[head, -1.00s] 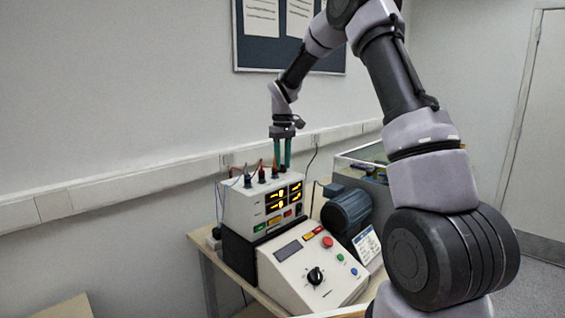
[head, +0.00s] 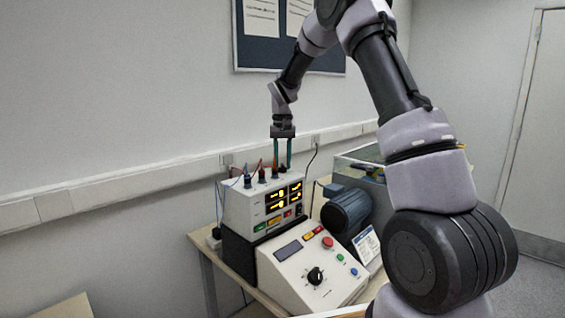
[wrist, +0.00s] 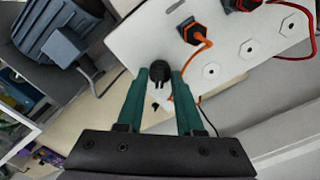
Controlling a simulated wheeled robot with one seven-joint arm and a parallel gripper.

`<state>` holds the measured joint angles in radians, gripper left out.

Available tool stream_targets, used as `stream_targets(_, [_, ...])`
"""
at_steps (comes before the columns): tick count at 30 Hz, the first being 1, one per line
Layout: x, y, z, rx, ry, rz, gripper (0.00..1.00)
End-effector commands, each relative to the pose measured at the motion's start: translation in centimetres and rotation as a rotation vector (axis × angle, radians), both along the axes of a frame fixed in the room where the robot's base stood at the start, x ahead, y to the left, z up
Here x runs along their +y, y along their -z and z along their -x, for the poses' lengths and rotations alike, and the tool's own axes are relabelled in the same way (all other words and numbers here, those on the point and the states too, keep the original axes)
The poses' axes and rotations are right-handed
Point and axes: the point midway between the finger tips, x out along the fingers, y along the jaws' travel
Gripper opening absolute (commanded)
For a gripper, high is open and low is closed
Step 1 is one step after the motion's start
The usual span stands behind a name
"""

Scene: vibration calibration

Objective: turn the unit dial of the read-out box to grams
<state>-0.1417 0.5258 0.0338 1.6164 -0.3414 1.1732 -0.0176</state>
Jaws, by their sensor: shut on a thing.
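The read-out box (head: 248,207) is a pale box with lit yellow displays, standing on a black base on the table. Its black dial (wrist: 162,70) is on the top face, near an edge, in the wrist view. My gripper (head: 283,166) points straight down over the far right of the box top. In the wrist view, the green fingers of my gripper (wrist: 161,76) are shut on the dial, one on each side. The unit markings around the dial cannot be read, so its setting cannot be told.
Plugs with orange and red cables (wrist: 203,42) stand on the box top near my fingers. A sloped control console (head: 313,280) with a black knob is in front. A blue-grey motor (head: 347,208) is to the right. The wall with trunking (head: 130,183) is close behind.

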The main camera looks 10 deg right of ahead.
Motion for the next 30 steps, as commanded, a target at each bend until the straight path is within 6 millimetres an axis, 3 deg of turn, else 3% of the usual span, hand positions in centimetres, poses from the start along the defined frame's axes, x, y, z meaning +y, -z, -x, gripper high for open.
stream_targets(11, [0.0, -0.1, -0.1, -0.002, 0.004, -0.001, 0.0])
stream_targets(12, [0.0, -0.1, -0.1, -0.002, 0.004, -0.001, 0.51])
stream_targets(13, [0.0, -0.1, -0.1, -0.002, 0.004, -0.001, 0.62])
stream_targets(14, [0.0, -0.1, 0.0, -0.002, 0.004, -0.001, 0.66])
stream_targets(24, [0.0, -0.3, 0.0, -0.001, 0.003, -0.001, 0.66])
stream_targets(30, [0.0, -3.0, -0.1, -0.004, 0.003, -0.002, 0.66])
